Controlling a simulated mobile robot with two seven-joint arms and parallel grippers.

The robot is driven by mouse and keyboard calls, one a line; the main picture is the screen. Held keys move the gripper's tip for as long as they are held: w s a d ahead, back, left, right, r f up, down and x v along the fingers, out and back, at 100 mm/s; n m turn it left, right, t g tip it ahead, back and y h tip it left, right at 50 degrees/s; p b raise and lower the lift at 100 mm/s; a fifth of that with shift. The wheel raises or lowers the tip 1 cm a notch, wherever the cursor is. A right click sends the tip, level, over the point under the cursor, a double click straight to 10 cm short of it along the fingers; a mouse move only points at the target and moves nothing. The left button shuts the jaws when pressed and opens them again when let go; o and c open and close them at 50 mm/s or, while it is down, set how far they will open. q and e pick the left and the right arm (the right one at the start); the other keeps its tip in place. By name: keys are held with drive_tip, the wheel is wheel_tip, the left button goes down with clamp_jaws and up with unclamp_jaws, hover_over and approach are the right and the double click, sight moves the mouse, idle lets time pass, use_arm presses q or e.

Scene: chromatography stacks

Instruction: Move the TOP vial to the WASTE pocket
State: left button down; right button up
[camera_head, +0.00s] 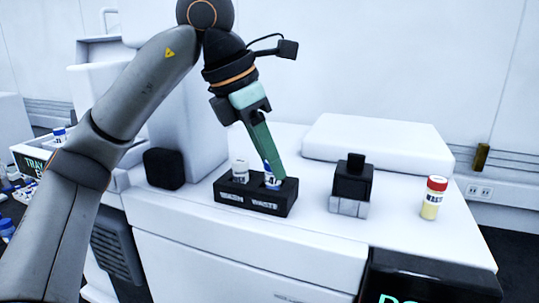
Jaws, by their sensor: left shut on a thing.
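A black two-pocket rack (255,203) stands on the white bench top. Its right pocket's label seems to read WASTE; the left label is hard to read. A white-capped vial (240,171) stands in the left pocket. My left gripper (275,170) points down over the right pocket, with its green fingers shut on a blue-and-white vial (271,182). That vial is upright and at the right pocket, its lower end hidden by the rack's front wall. I cannot tell whether it rests on the pocket floor. My right gripper is out of view.
A black block on a grey base (350,187) stands right of the rack. A red-capped vial with yellow contents (433,198) stands farther right. A black cube (164,168) is to the left. A tray with blue-capped vials (35,158) shows at the far left, partly hidden by my arm.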

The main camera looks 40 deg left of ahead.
use_arm(q)
drive_tip(key=shift+f, duration=0.2)
drive_tip(key=shift+c, duration=0.6)
unclamp_jaws()
drive_tip(key=shift+r, duration=0.15)
wheel_tip(320, 180, up, 2)
drive_tip(key=p, duration=0.2)
drive_tip(key=shift+r+p, duration=0.2)
drive_tip(key=shift+p, duration=0.1)
drive_tip(key=shift+r, duration=2.2)
